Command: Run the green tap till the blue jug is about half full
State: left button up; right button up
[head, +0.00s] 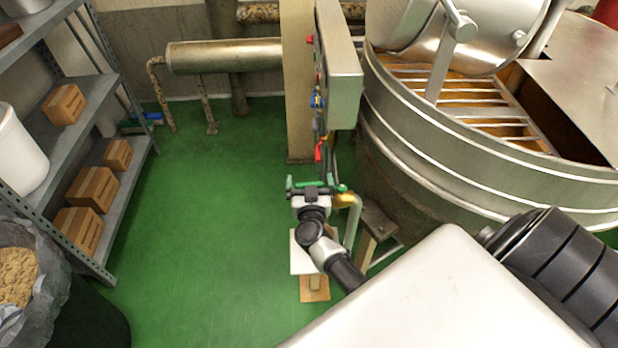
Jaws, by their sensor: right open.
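The green tap (342,188) shows as green parts at the foot of the post, beside a brass-coloured pipe piece (347,200). My right gripper (311,186) is open, right at the green parts, and partly covers them. I cannot tell whether its fingers touch the tap. No blue jug can be made out; the area under the tap is partly hidden by my right gripper and arm. No water stream can be seen. My left gripper is not in view.
A large steel kettle (420,175) stands on the right. A control box (343,75) hangs on the post above the tap. A small wooden stool (378,222) is beside the pipe. Shelves (75,110) with cartons and a lined bin (75,300) are left. Green floor (210,200) between is clear.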

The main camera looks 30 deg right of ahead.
jog(key=shift+x, duration=0.8)
jog(key=c, duration=1.3)
